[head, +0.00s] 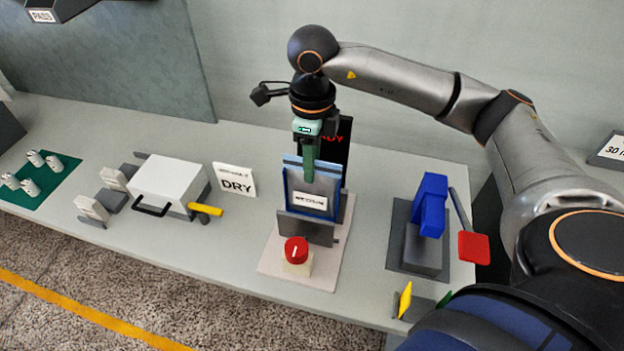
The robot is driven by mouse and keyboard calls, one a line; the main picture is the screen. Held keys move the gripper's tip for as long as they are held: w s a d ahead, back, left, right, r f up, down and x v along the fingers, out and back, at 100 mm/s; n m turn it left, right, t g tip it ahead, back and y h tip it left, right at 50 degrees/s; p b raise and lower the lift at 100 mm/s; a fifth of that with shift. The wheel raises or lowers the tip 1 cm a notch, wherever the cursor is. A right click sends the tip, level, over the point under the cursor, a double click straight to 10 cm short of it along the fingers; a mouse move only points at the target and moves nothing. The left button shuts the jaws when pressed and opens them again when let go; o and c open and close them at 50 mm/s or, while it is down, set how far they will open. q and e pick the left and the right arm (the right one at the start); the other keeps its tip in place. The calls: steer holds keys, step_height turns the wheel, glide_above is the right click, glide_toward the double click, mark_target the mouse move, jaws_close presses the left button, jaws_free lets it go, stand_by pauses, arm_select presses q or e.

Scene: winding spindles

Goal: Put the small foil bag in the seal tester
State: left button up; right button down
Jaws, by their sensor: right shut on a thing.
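The small foil bag (325,185), a grey flat pouch with blue edges and a white label, stands upright in the middle of the head view. My right gripper (308,172) points down from above and is shut on its top edge. The bag is at the seal tester, which has a grey front plate (305,229) and a black display (341,158) behind with red letters, partly hidden by my gripper. The bag's lower end is behind the front plate; I cannot tell whether it rests there. My left gripper is out of view.
A red knob on a cream block (297,265) stands in front of the tester. To the left are a DRY sign (237,181) and a white box (168,185) with a black handle. To the right are a blue device (431,205) and a red paddle (473,247).

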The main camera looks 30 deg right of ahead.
steer(key=shift+f, duration=2.65)
steer(key=c, duration=0.6)
jaws_free()
step_height(320, 180, up, 12)
steer(key=shift+w+r, duration=0.1)
